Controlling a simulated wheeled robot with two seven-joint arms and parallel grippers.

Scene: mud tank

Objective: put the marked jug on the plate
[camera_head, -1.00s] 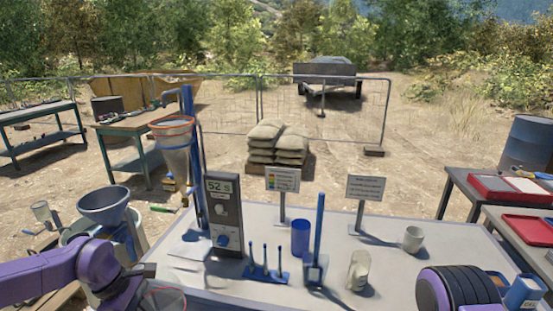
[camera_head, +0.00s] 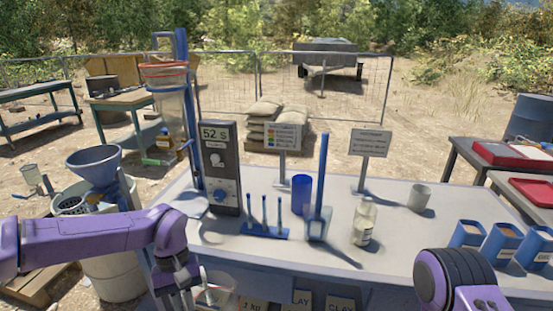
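A clear jug (camera_head: 218,290) shows at the bottom edge, its lower part cut off, in front of the bench. My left gripper (camera_head: 182,296) is at its left side and appears shut on it; the fingertips are partly out of frame. A flat pale plate (camera_head: 188,205) lies at the foot of the blue stand, below the hanging funnel, on the left of the bench. The jug is apart from it, nearer to me. My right arm shows at the lower right; its gripper fingers are not visible.
A funnel (camera_head: 94,166) over a bucket is at the left. The bench's front centre is clear.

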